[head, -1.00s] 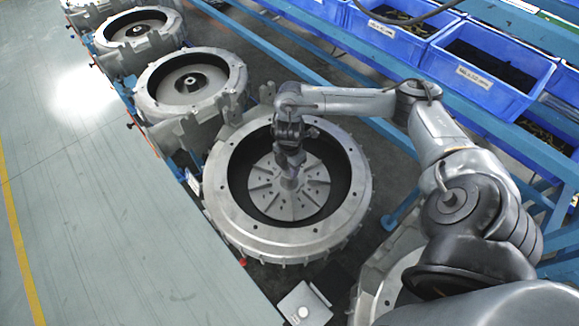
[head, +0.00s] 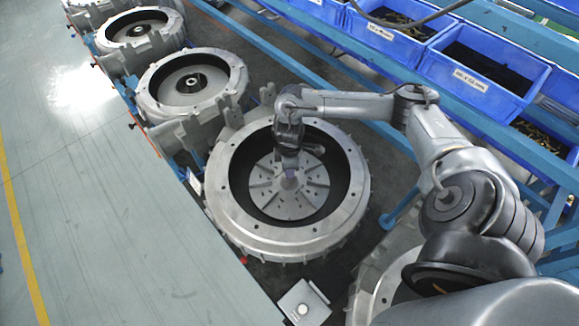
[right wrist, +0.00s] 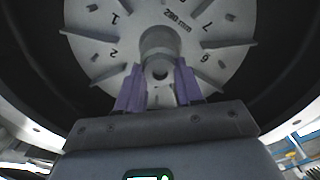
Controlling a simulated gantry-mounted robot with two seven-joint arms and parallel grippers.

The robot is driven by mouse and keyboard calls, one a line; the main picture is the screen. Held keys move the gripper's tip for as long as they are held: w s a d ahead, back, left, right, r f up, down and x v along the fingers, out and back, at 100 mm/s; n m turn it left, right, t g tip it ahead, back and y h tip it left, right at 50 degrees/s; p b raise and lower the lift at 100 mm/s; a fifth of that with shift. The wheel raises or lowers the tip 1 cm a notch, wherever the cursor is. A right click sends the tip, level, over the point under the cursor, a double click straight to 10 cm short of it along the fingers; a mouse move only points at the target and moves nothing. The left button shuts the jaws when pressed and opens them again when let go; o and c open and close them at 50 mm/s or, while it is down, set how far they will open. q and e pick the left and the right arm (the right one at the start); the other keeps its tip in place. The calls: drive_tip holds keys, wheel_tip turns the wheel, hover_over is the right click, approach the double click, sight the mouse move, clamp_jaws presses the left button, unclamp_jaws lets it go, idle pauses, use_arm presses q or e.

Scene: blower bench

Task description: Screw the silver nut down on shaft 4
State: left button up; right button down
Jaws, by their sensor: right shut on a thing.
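My right gripper (head: 289,172) points down into the third large grey housing (head: 224,215), at the centre of a finned silver impeller (head: 268,205). In the right wrist view its purple fingers (right wrist: 158,78) are shut on a small grey ring-like piece (right wrist: 159,70) with a dark hole, apparently the silver nut, at the raised hub (right wrist: 158,40). The fingers partly hide the nut and the shaft, so I cannot tell how far down the nut sits. The impeller face carries numbers such as 1, 2, 6 and 7. My left gripper is not in view.
Two more housings stand further back, one at the middle left (head: 158,108) and one at the far left (head: 112,36). A fourth (head: 372,290) is partly hidden by my right arm. Blue bins (head: 480,85) line the right side. The housing's raised rim surrounds the gripper.

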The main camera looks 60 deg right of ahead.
drive_tip(key=m, duration=0.4)
drive_tip(key=shift+m, duration=0.4)
drive_tip(key=m, duration=0.4)
drive_tip(key=shift+m, duration=0.3)
drive_tip(key=m, duration=0.7)
drive_tip(key=shift+m, duration=0.4)
drive_tip(key=c, duration=1)
unclamp_jaws()
